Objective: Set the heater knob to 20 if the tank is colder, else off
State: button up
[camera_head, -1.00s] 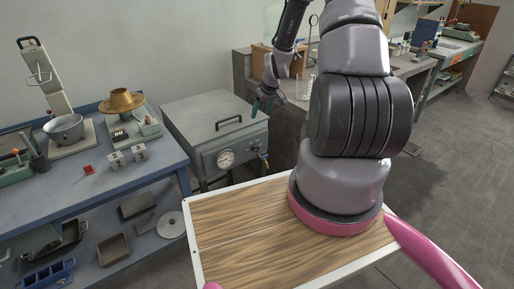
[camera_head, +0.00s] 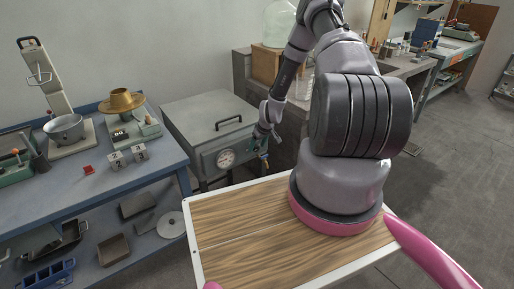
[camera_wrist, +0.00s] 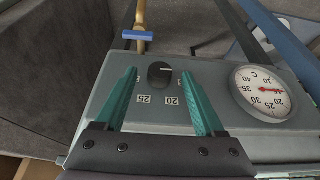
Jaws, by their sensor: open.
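The grey tank (camera_head: 214,132) stands beside the blue bench, with a round white dial (camera_head: 226,158) on its front. In the wrist view the dial (camera_wrist: 263,92) appears turned around; its red needle points right in the picture, and I cannot read its value surely. The black heater knob (camera_wrist: 160,75) has a pale mark pointing right in the picture. Printed 25 and 20 labels show near it; others are partly covered by my fingers. My gripper (camera_wrist: 158,72) is open, its teal fingers on either side of the knob; contact cannot be told. It also shows at the tank front (camera_head: 264,147).
A tap with a blue handle (camera_wrist: 138,35) is close beyond the knob in the wrist view. The blue bench (camera_head: 75,188) at left holds a pan, a brass bowl on a scale and number blocks. My wooden deck is bare.

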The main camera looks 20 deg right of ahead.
jog(key=shift+w+f, duration=0.2)
jog(key=shift+f, duration=0.4)
grip_shut()
